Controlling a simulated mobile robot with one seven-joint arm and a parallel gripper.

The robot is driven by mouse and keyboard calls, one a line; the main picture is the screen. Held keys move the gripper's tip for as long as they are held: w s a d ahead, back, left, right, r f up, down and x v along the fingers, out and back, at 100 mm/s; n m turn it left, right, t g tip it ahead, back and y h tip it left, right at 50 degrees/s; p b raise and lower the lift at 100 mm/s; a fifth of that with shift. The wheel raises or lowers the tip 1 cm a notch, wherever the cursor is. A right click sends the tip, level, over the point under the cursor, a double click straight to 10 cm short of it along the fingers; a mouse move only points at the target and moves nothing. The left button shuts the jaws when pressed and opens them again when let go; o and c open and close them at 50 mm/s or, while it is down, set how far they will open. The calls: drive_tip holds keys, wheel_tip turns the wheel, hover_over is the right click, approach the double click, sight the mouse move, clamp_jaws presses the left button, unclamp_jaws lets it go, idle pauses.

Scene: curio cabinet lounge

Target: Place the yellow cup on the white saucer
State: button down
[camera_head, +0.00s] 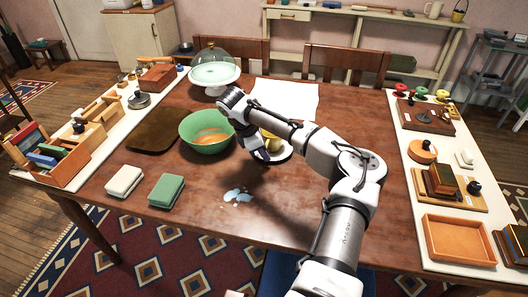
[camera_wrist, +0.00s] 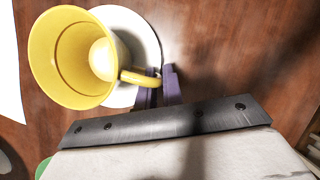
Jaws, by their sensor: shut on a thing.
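The yellow cup (camera_wrist: 62,75) shows large in the wrist view, its open mouth toward the left and a pale inside spot visible. My gripper (camera_wrist: 160,87) has purple fingers shut on the cup's handle (camera_wrist: 138,77). The white saucer (camera_wrist: 143,28) lies behind the cup, which overlaps its left part. In the head view the saucer (camera_head: 285,154) is mostly hidden by my arm, and only a little of the cup (camera_head: 271,145) shows beside my gripper (camera_head: 262,153). I cannot tell whether the cup touches the saucer.
A green bowl (camera_head: 207,143) stands just left of my gripper on the wooden table (camera_head: 300,215). A glass-domed cake stand (camera_head: 215,73) and a white sheet (camera_head: 290,96) lie farther back.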

drive_tip(key=c, duration=1.5)
unclamp_jaws()
drive_tip(key=shift+f, duration=0.1)
drive_tip(key=shift+c, duration=0.2)
drive_tip(key=b+v, duration=0.1)
drive_tip(key=v, duration=1.1)
